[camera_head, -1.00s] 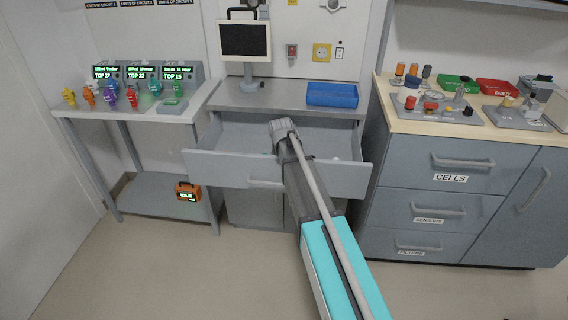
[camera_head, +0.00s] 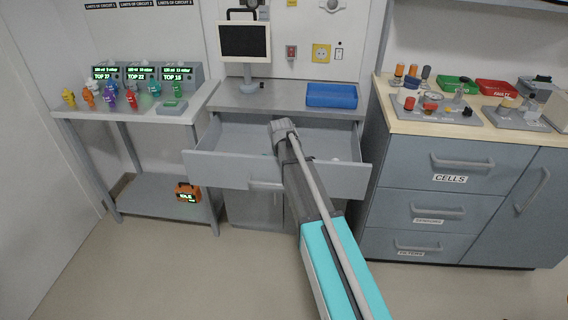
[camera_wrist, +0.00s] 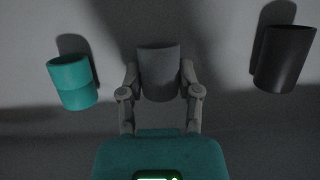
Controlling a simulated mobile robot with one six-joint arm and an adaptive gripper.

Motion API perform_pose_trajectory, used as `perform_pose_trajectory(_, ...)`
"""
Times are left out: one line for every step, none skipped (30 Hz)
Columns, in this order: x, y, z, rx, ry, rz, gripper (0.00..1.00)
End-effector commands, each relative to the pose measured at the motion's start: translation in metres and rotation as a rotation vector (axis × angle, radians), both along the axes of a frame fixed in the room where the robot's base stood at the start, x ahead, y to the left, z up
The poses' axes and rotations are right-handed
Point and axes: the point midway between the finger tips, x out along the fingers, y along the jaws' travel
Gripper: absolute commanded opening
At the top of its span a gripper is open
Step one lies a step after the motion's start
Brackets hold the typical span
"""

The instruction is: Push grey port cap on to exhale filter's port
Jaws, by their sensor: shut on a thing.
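In the wrist view my gripper (camera_wrist: 160,93) is shut on a grey cylindrical cap (camera_wrist: 158,70), with one finger on each side of it. A teal two-tone cylinder (camera_wrist: 73,82) stands to the left of the grey one, and a black cylinder (camera_wrist: 284,58) to the right, both apart from my fingers. In the head view my arm reaches into the open drawer (camera_head: 228,170); the gripper and what it holds are hidden behind the wrist. I cannot make out the exhale filter or its port for certain.
The drawer sits under a grey bench with a blue tray (camera_head: 331,95) and a monitor (camera_head: 244,42). A side table at left holds several coloured parts and displays (camera_head: 148,72). A wooden-topped cabinet (camera_head: 470,128) stands close on the right. The floor in front is clear.

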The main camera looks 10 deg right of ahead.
Motion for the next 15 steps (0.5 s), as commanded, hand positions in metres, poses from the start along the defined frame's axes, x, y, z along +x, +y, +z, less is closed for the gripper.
perform_pose_trajectory(0.000,0.000,0.002,0.000,0.000,0.000,0.00)
perform_pose_trajectory(0.000,0.000,0.003,0.000,0.000,0.000,0.00)
perform_pose_trajectory(0.000,0.000,0.005,0.000,0.000,0.000,0.00)
perform_pose_trajectory(0.000,0.000,0.006,0.000,0.000,0.000,0.00)
perform_pose_trajectory(0.000,0.000,0.007,0.000,0.000,0.000,0.00)
perform_pose_trajectory(0.000,0.000,0.009,0.000,0.000,0.000,0.00)
perform_pose_trajectory(0.000,0.000,0.010,0.000,0.000,0.000,0.00)
perform_pose_trajectory(0.000,0.000,0.011,0.000,0.000,0.000,0.00)
perform_pose_trajectory(0.000,0.000,0.012,0.000,0.000,0.001,0.00)
perform_pose_trajectory(0.000,0.001,0.013,0.000,0.000,0.001,0.00)
perform_pose_trajectory(0.000,0.001,0.014,-0.001,-0.001,0.001,0.00)
perform_pose_trajectory(0.000,0.001,0.016,-0.001,-0.001,0.001,0.00)
perform_pose_trajectory(0.000,0.001,0.017,-0.001,-0.001,0.001,0.00)
perform_pose_trajectory(0.000,0.001,0.018,-0.001,-0.001,0.001,0.00)
perform_pose_trajectory(0.000,0.001,0.019,-0.001,-0.001,0.001,0.00)
